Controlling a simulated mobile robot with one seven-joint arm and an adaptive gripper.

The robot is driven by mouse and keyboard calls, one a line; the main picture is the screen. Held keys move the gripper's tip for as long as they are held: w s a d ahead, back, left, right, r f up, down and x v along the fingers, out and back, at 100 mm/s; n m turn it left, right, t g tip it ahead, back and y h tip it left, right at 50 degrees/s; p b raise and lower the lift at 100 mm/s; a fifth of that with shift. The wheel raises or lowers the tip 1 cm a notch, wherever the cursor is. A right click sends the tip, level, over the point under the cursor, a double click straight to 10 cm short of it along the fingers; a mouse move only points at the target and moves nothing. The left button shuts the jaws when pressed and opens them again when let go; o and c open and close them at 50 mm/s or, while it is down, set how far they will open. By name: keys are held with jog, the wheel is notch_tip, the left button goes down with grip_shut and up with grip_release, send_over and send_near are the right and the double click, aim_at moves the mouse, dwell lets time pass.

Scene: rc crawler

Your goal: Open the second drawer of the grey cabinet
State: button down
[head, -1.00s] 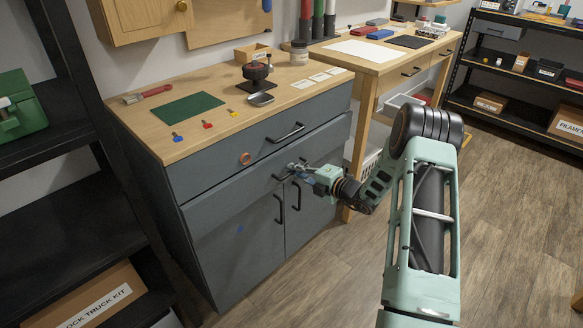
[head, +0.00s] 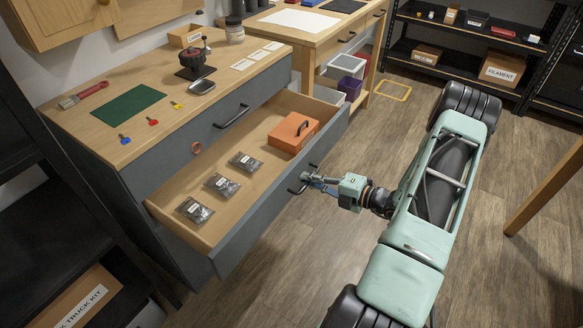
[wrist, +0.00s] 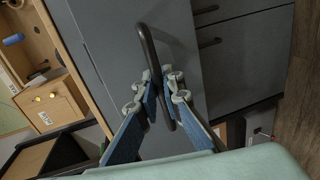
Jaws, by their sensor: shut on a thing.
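The grey cabinet (head: 165,163) stands at the left in the head view. Its second drawer (head: 262,214) is pulled far out, below the closed top drawer. My gripper (head: 311,180) is at the drawer front, shut on its dark bar handle (head: 297,191). In the wrist view, the two blue-padded fingers of my gripper (wrist: 162,90) are on either side of the curved black handle (wrist: 147,48). Inside the drawer are an orange case (head: 293,132) and three small labelled bags (head: 222,184). The drawer's interior does not show in the wrist view.
On the cabinet top are a green mat (head: 128,104), a red-handled brush (head: 84,95) and a dark round device (head: 195,62). A wooden bench (head: 308,50) stands beside the cabinet, and black shelves (head: 455,60) at the back. The floor around my gripper is clear.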

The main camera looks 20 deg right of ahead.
jog(key=shift+f+v, duration=0.2)
jog(key=shift+v, duration=0.75)
jog(key=shift+f+v, duration=0.2)
jog(key=shift+v, duration=0.8)
jog(key=c, duration=2.3)
grip_release()
jog(key=shift+c, duration=0.2)
jog(key=shift+s+d, duration=0.1)
jog(key=v, duration=1.2)
